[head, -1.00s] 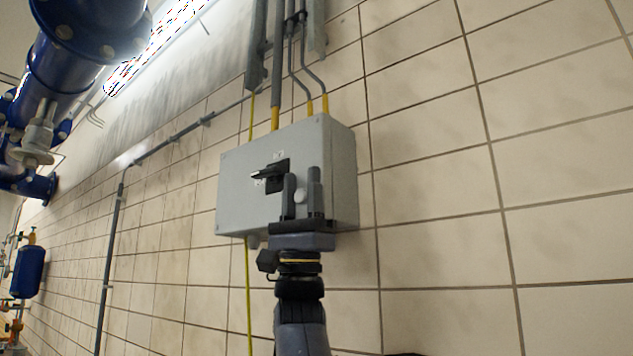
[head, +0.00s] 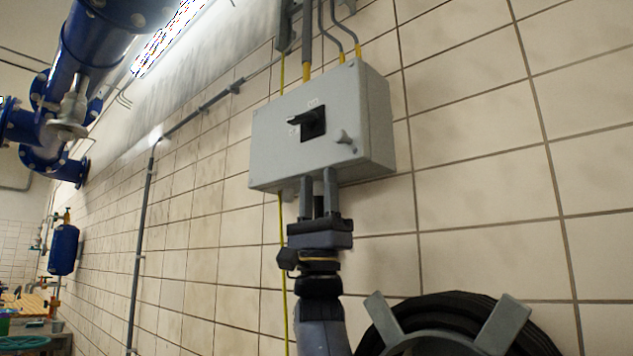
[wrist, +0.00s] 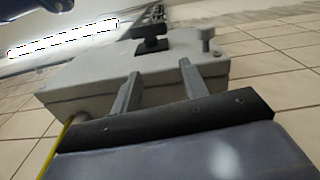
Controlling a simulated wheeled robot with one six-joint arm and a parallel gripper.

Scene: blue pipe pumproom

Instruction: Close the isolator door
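The isolator is a light grey box (head: 275,150) on the tiled wall, and its front door looks flush with the box. A black rotary handle (head: 308,124) sits on the door, with a small grey knob (head: 345,138) to its right. In the wrist view the box (wrist: 100,82), the black handle (wrist: 152,42) and the knob (wrist: 207,36) also show. My gripper (head: 318,182) is at the lower edge of the box, with its two fingers upright and apart. It is open, with nothing seen between the fingers. I cannot tell whether the fingertips touch the box.
Conduits with yellow ends (head: 307,72) enter the box top. A yellow-green cable (head: 283,260) runs down from its underside. A black coiled hose on a grey holder (head: 455,330) is at the lower right. Blue pipes (head: 85,50) are at the upper left. The wall right of the box is clear.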

